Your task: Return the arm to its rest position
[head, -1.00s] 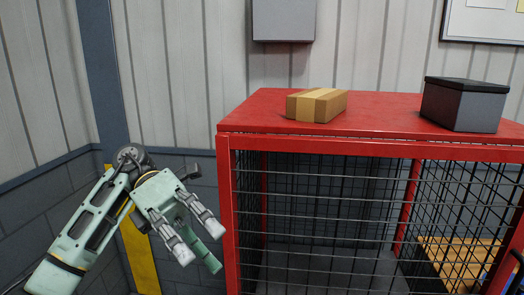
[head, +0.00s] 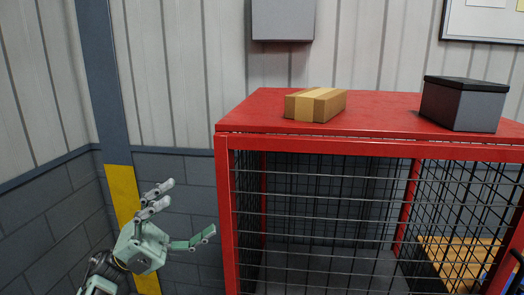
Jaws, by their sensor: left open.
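My left gripper (head: 180,218) is at the lower left of the head view, in front of the grey block wall and left of the red cage. Its pale green and grey fingers are spread apart, with nothing between them. They point up and to the right. Part of my left arm shows below it, cut off by the bottom edge. My right gripper is not in this view.
A red cage (head: 228,142) with wire mesh sides fills the right. A taped cardboard box (head: 315,105) and a grey box with a black lid (head: 462,104) stand on its top. A yellow strip (head: 122,195) runs up the wall corner.

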